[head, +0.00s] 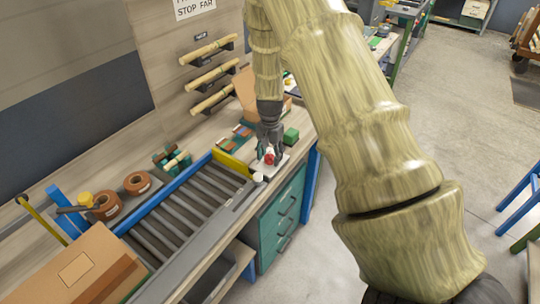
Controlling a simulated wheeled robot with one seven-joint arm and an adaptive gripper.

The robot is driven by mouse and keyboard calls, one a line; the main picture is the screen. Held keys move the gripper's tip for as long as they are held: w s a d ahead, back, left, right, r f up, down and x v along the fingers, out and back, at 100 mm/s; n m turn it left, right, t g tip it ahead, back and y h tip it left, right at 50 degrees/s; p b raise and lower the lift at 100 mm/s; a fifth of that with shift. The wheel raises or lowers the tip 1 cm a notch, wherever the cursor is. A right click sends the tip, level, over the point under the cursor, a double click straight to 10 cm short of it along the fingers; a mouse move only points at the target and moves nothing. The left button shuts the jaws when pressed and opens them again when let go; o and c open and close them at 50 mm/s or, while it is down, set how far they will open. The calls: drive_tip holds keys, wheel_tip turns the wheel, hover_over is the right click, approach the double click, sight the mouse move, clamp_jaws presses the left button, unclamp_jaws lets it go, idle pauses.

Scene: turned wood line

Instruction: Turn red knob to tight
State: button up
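The red knob (269,159) is a small red spot on a pale plate (273,168) at the end of the bench, beside the roller conveyor. My dark gripper (270,157) points down over the knob, with fingers to its left and right. The picture is too small to tell whether the fingers touch the knob or stand apart from it. No tight mark or knob pointer can be read from here. My wood-patterned arm hides the area to the right.
The roller conveyor (187,212) with a yellow end stop (231,164) lies to the left. Green drawers (283,213) stand below. Wooden rods (210,74) hang on the wall.

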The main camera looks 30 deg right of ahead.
sight(269, 155)
idle(0.3)
wheel_tip(269, 155, up, 12)
idle(0.6)
drive_tip(key=shift+a+f, duration=0.1)
drive_tip(key=shift+a, duration=0.05)
idle(0.3)
